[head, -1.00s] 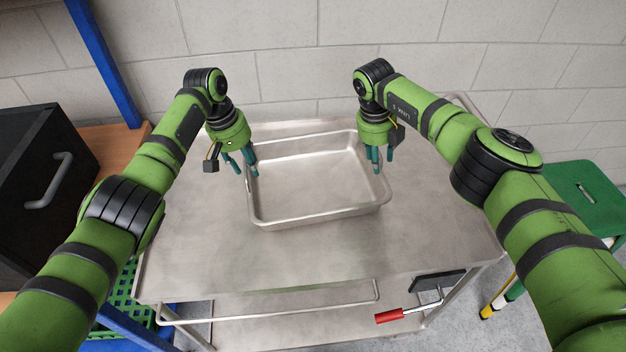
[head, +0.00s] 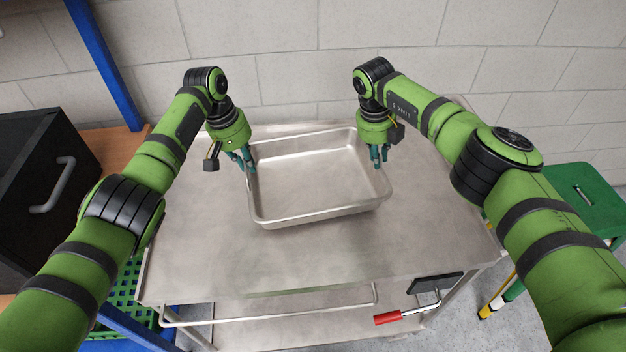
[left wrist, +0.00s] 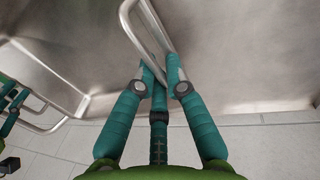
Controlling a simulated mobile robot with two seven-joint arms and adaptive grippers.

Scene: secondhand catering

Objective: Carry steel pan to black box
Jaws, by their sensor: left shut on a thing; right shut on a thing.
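The steel pan (head: 318,180) is a shallow, empty rectangular tray on top of a steel trolley, with upright loop handles at its ends. My left gripper (head: 248,162) is shut on the pan's left handle; the left wrist view shows the handle bar (left wrist: 142,35) running between its teal fingers (left wrist: 165,78). My right gripper (head: 379,158) is shut on the pan's right side, where its fingers hide the handle. The black box (head: 40,185) with a grey handle stands at the far left, partly cut off by the picture edge.
The trolley top (head: 300,262) is bare in front of the pan. A green stool (head: 585,200) stands at the right. A blue post (head: 105,65) rises at the left beside a wooden surface (head: 115,148).

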